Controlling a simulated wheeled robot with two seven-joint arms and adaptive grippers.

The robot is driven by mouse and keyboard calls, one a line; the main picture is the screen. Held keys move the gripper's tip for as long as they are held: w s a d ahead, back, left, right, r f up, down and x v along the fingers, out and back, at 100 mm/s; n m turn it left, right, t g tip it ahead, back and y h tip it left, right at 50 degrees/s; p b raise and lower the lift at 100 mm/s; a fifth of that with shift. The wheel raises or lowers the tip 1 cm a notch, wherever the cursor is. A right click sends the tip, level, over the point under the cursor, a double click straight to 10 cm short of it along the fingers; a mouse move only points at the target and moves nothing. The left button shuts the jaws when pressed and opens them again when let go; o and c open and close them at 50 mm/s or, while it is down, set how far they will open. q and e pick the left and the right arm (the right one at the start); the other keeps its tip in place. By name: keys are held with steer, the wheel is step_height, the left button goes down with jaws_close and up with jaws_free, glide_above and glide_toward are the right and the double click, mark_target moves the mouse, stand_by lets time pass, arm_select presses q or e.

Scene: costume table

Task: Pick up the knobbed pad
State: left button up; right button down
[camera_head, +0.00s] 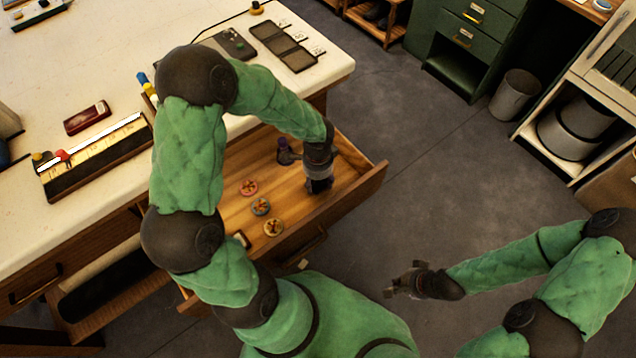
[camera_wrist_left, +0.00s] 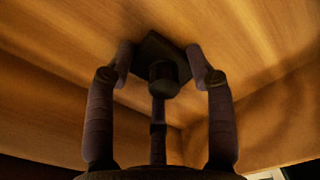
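The knobbed pad (camera_wrist_left: 161,66) is a dark, roughly square pad with a short round knob facing the left wrist camera. It is against the wooden drawer bottom in that view. My left gripper (camera_wrist_left: 160,65) has its fingers spread, one on each side of the pad and a third below the knob. I see no clear grip on it. In the head view my left gripper (camera_head: 318,183) reaches down into the open drawer; I cannot make out the pad for certain there. My right gripper (camera_head: 404,283) is open and empty over the floor.
The wooden drawer (camera_head: 345,200) is pulled out from the white table (camera_head: 85,60). Several small round pieces (camera_head: 260,207) lie in it. Drawer walls stand close around that gripper.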

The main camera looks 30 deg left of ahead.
arm_select(q)
steer(key=shift+c, duration=1.2)
step_height(320, 180, up, 10)
steer(key=p, duration=0.4)
steer(key=shift+p, duration=0.3)
steer(key=o, duration=0.4)
steer(key=shift+c, duration=1.3)
steer(key=shift+f, duration=0.1)
